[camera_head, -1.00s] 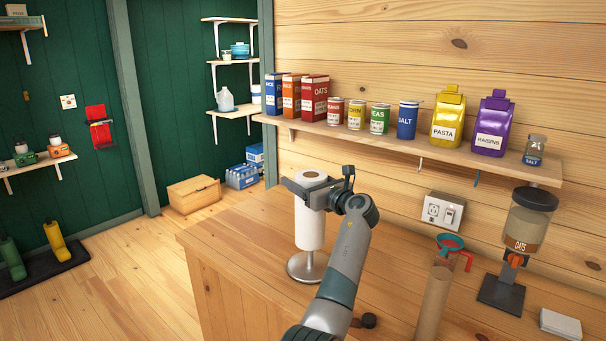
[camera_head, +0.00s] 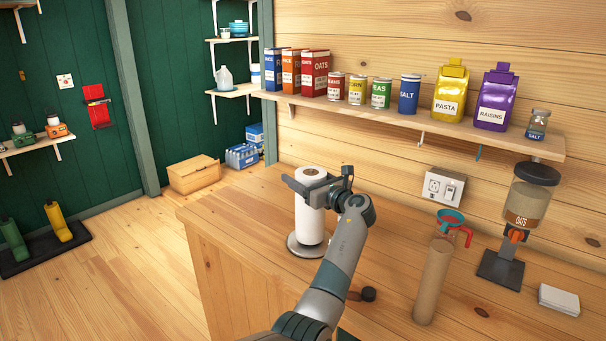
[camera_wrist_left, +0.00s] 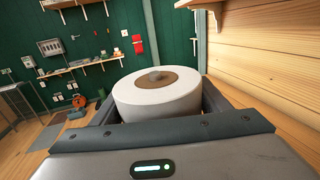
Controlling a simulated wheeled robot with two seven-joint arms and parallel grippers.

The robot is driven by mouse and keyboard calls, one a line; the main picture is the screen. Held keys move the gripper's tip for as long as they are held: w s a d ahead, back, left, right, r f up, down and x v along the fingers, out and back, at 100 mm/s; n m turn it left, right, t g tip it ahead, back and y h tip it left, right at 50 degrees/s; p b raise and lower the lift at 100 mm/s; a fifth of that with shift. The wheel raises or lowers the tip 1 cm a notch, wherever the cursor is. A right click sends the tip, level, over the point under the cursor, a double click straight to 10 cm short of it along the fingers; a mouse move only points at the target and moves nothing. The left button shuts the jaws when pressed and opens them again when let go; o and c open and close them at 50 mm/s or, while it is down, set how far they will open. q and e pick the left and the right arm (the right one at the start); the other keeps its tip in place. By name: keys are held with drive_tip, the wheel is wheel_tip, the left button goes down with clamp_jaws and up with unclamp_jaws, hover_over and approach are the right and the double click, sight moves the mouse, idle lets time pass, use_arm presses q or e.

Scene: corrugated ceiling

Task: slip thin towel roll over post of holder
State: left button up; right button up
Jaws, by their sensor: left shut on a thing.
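The thin white towel roll (camera_head: 309,222) stands upright on the counter's left part, around the post of the holder. The holder's round grey base (camera_head: 292,246) shows just under the roll; I cannot tell whether they touch. My left gripper (camera_head: 309,184) is shut on the roll near its top, with a finger on either side. In the left wrist view, the roll (camera_wrist_left: 150,101) sits between the fingers, and the grey post tip (camera_wrist_left: 155,75) shows inside its brown core. The rest of the post is hidden by the roll. My right gripper is not in view.
A wall shelf (camera_head: 400,117) with several packages runs behind. The counter around the base is mostly clear.

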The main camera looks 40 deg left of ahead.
use_arm(q)
drive_tip(key=shift+f, duration=0.1)
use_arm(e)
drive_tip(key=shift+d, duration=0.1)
use_arm(q)
drive_tip(key=o, duration=1.5)
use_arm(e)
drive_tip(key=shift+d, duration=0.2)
use_arm(q)
drive_tip(key=shift+d, duration=0.1)
drive_tip(key=b+v, duration=0.2)
drive_tip(key=v, duration=1)
drive_tip(key=shift+b, duration=0.4)
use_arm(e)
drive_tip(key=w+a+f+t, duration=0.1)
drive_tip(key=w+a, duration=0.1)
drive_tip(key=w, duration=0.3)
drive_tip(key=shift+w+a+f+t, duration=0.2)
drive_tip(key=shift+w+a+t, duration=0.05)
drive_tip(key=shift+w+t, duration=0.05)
